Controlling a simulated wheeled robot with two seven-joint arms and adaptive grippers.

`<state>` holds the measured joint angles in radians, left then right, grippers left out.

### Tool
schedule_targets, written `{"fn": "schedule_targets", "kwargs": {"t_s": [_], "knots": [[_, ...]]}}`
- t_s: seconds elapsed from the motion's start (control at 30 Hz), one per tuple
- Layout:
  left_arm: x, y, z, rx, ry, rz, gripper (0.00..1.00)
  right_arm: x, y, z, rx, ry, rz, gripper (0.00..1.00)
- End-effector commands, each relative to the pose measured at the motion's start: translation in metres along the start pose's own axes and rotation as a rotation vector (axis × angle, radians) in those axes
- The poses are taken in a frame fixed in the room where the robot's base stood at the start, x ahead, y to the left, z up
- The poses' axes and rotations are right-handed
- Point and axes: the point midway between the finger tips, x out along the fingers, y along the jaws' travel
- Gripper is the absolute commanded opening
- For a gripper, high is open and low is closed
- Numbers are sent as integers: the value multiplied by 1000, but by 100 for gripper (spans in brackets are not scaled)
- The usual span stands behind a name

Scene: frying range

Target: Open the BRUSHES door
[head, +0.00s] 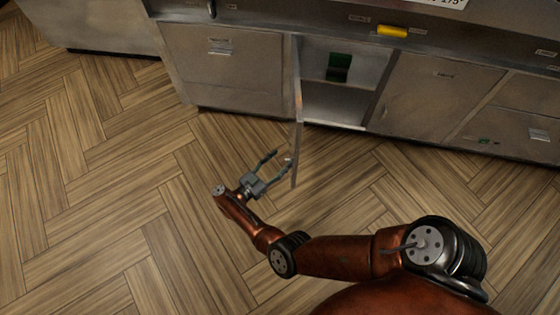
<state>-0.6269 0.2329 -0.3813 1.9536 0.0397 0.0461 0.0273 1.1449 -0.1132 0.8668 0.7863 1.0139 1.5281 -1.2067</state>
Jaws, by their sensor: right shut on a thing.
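A cabinet door (297,125), which I take to be the BRUSHES door, stands swung out from the steel counter front, seen nearly edge-on. Its label cannot be read from here. My right gripper (279,159) is at the door's left face near its outer end, shut on its handle (288,160), which is small and partly hidden by the fingers. The cabinet behind the door is open and shows a shelf (335,98) with a dark green thing (339,67) on it. My left gripper is not in view.
Shut steel fronts flank the opening, one at left (222,65) and one at right (432,95). The wood floor (110,190) at left is clear.

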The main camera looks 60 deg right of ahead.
Motion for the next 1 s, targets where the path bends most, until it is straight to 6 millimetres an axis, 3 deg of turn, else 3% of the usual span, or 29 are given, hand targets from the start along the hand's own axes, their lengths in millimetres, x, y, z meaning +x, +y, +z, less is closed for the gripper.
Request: {"fn": "schedule_targets", "kwargs": {"t_s": [0.03, 0.37, 0.7, 1.0], "knots": [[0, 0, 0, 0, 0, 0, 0, 7, -8, -7, 9, 11, -11, 29], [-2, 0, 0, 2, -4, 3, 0, 4, -7, -7, 8, 10, -10, 28], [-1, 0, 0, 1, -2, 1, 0, -52, -5, -4, 4, 5, -7, 28], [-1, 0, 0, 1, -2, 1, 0, -74, -1, -2, 2, 2, 0, 28]]}}
